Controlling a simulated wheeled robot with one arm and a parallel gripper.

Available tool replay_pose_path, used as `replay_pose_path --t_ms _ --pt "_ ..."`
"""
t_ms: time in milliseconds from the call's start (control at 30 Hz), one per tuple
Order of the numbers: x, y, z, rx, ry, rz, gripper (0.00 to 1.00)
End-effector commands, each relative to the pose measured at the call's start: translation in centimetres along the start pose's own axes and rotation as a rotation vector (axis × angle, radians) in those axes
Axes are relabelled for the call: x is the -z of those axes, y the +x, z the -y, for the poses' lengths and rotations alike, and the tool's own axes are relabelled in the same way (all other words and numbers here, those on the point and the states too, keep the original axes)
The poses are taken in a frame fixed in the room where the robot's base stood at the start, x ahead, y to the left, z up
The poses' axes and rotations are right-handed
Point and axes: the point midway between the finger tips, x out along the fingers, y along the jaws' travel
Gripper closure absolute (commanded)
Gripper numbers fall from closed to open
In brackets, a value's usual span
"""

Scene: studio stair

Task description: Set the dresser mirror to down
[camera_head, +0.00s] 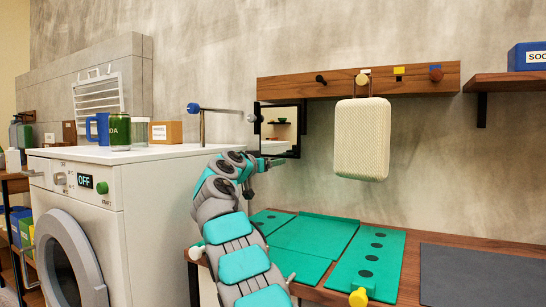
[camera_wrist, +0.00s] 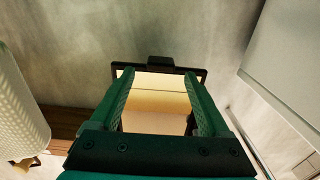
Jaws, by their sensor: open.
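The dresser mirror (camera_head: 282,118) is a small black-framed panel against the wall, left of the hanging cream speaker-like box. It stands roughly upright and reflects a shelf with items. My gripper (camera_head: 272,163) is at its lower edge in the head view. In the wrist view the mirror (camera_wrist: 158,88) shows between my two green fingers, with a dark tab on its top edge. My gripper (camera_wrist: 158,73) is open, its fingertips near the upper frame corners. I cannot tell whether they touch the frame. Part of the lower frame is hidden by the fingers.
A wooden peg rail (camera_head: 420,83) holds the cream box (camera_head: 361,140) on the right. A metal post with a crossbar (camera_head: 220,110) rises beside the mirror.

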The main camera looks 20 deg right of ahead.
Motion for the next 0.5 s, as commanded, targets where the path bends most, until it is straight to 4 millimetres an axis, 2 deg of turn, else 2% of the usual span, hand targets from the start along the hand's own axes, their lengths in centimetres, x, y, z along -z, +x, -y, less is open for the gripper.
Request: replay_pose_path --t_ms 200,500 --pt "0.1 2.0 0.1 0.002 -0.001 0.002 0.20" --pt "-0.1 2.2 0.1 0.000 -0.002 0.001 0.20"
